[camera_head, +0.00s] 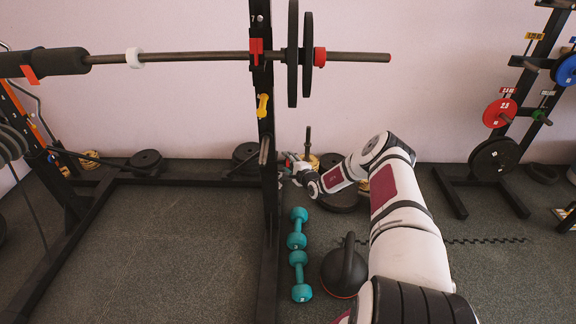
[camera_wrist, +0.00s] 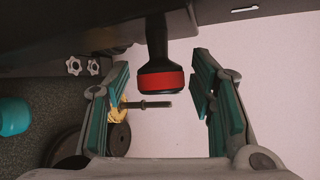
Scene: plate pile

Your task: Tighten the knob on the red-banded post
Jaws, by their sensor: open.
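In the wrist view a black knob-like piece (camera_wrist: 160,55) with a red band (camera_wrist: 160,80) hangs from a dark bar at the top. Its banded end is between the fingers of my gripper (camera_wrist: 163,92), with a gap on both sides. My gripper is open and seems to hold nothing. In the head view my gripper (camera_head: 287,168) is at the right side of the black rack upright (camera_head: 268,125), low down. A red bracket (camera_head: 257,51) sits high on that upright.
A barbell (camera_head: 200,57) lies across the rack above. Teal dumbbells (camera_head: 299,255) and a black kettlebell (camera_head: 344,268) stand on the floor near my arm. A plate tree (camera_head: 490,150) stands at right. The floor inside the rack is clear.

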